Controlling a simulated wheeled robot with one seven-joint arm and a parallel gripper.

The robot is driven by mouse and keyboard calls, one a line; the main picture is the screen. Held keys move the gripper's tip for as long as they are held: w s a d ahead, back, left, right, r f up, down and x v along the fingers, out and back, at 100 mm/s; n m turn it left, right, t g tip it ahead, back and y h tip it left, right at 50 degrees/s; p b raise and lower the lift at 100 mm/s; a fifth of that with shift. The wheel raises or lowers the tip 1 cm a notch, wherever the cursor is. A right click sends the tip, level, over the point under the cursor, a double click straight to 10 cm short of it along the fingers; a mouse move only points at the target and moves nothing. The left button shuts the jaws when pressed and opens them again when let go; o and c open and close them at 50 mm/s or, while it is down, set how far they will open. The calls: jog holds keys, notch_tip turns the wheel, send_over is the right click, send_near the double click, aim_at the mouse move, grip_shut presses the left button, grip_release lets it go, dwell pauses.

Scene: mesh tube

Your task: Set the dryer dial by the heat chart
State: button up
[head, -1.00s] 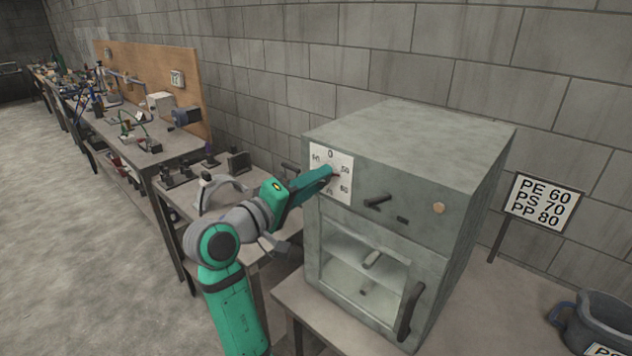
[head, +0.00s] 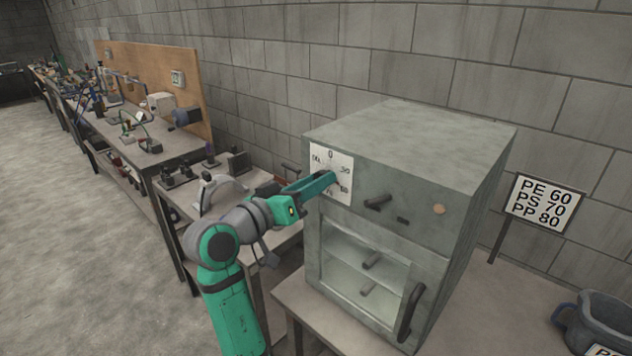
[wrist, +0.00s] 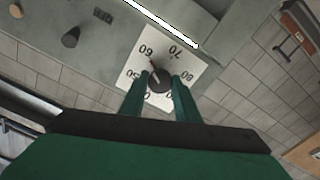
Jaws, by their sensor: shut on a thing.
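The dryer (head: 455,150) is a grey cabinet with a white dial plate (head: 345,161) at the upper left of its front. My gripper (head: 335,178) reaches the plate from the left. In the wrist view my gripper (wrist: 158,88) has its green fingers on either side of the dark round dial knob (wrist: 158,79), shut on it. The heat chart (head: 541,203) stands right of the dryer and reads PE 60, PS 70, PP 80.
A dark tub (head: 598,325) at the lower right has a white label, mostly cut off by the frame edge. The dryer's windowed door (head: 365,270) is closed, with a dark handle. A side table with tools (head: 190,180) stands behind my arm.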

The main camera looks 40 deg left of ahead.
dwell(0.3)
jog(key=o, duration=1)
jog(key=shift+o, duration=0.2)
jog(key=s, duration=1)
jog(key=shift+s+a, duration=0.3)
jog(key=shift+a, duration=0.05)
jog(key=shift+a, duration=0.1)
jog(key=shift+f, duration=0.1)
